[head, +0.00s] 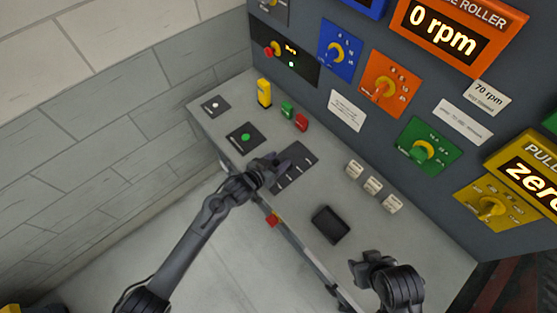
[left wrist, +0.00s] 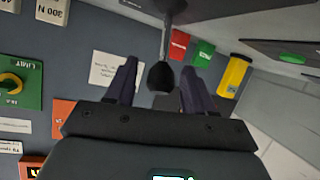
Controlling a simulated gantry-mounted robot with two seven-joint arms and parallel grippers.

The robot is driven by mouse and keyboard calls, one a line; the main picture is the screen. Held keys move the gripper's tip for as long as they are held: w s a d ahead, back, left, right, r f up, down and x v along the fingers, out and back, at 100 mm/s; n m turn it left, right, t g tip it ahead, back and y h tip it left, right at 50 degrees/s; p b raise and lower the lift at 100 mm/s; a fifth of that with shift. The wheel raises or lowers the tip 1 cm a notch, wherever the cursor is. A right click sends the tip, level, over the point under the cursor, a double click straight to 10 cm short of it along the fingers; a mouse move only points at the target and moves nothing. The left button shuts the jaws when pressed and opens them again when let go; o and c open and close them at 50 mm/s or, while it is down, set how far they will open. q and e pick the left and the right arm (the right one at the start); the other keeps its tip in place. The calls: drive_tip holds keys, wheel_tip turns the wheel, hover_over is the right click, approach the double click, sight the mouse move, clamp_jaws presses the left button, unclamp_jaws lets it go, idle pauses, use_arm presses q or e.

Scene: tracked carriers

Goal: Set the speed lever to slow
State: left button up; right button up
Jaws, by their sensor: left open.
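The speed lever's black plate (head: 291,179) with white marks lies on the grey console, partly hidden by my left gripper (head: 272,168). In the left wrist view the lever, a thin grey rod with a black knob (left wrist: 161,76), stands between the two spread fingers of the left gripper (left wrist: 159,92). The left gripper is open, with a gap on each side of the knob. Which mark the lever stands at is hidden in the head view. My right gripper (head: 364,268) is over the console's front right part; its finger opening is unclear.
A yellow block (head: 264,93), a green block (head: 288,109) and a red block (head: 301,122) stand behind the plate. A black tray (head: 330,224) and white labelled blocks (head: 373,186) are to the right. The upright panel with an orange dial (head: 390,84) rises behind; a wall is left.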

use_arm(q)
drive_tip(key=shift+w+d+f, duration=0.1)
drive_tip(key=shift+w+d, duration=0.1)
drive_tip(key=shift+w, duration=0.1)
clamp_jaws()
